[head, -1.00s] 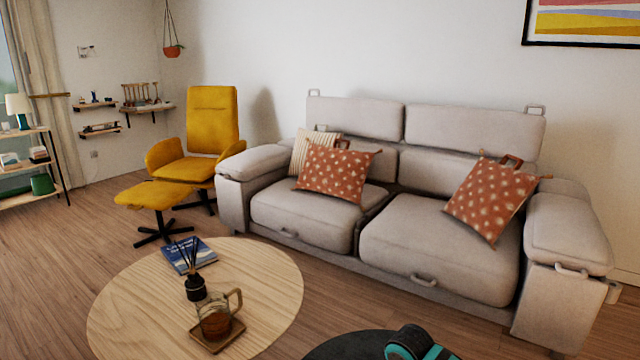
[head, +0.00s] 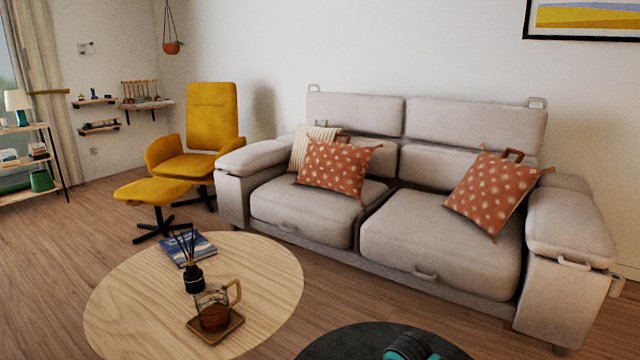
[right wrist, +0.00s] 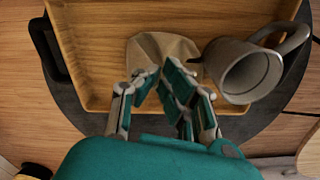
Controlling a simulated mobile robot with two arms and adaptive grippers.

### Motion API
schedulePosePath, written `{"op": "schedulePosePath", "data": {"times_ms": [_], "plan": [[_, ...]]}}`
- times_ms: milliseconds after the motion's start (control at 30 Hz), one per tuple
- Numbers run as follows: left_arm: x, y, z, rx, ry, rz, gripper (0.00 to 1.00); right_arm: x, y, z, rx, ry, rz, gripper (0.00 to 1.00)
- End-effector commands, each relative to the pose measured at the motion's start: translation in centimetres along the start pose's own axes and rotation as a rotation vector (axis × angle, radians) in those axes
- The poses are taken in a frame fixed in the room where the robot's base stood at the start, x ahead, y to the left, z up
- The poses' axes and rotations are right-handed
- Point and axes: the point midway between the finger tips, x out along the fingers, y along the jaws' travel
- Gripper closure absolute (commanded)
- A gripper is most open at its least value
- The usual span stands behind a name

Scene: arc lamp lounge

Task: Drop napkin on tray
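In the right wrist view a beige napkin (right wrist: 150,47) shows just beyond the fingertips of my right gripper (right wrist: 160,74). The fingers lean together with their tips close, and the napkin seems pinched between them. Behind it is the wooden tray (right wrist: 87,62) with raised rims and a dark handle at left. I cannot tell whether the napkin touches the tray floor. In the head view only a teal and black part of my right arm shows at the bottom edge; tray and napkin are out of that view. My left gripper is not in view.
A grey mug (right wrist: 250,72) stands at the tray's right, close to the right finger. The tray rests on a dark round table (head: 350,342). A round wooden table (head: 130,300) beside it bears a glass cup (head: 212,310), a diffuser (head: 193,279) and a book (head: 190,248).

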Motion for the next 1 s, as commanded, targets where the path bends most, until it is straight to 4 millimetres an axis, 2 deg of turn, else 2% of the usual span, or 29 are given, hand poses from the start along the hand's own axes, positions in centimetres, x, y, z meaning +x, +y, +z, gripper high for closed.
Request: {"op": "schedulePosePath", "data": {"times_ms": [100, 333, 500, 533, 733, 933, 1000], "plan": [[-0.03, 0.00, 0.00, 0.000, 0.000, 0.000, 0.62, -0.03, 0.00, 0.01, 0.000, 0.000, 0.000, 1.00], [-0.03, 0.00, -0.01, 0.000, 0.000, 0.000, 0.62, -0.03, 0.00, 0.00, 0.000, 0.000, 0.000, 0.70], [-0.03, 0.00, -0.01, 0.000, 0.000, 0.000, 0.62, -0.04, 0.00, 0.00, 0.000, 0.000, 0.000, 0.70], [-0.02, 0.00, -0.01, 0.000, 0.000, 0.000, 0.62, -0.04, 0.00, 0.00, 0.000, 0.000, 0.000, 0.68], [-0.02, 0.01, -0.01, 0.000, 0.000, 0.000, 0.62, -0.04, 0.01, -0.01, 0.000, 0.000, 0.000, 0.42], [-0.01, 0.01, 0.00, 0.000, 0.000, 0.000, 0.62, -0.04, 0.01, -0.01, 0.000, 0.000, 0.000, 0.40], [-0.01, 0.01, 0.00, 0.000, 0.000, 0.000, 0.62, -0.04, 0.01, -0.01, 0.000, 0.000, 0.000, 0.31]]}}
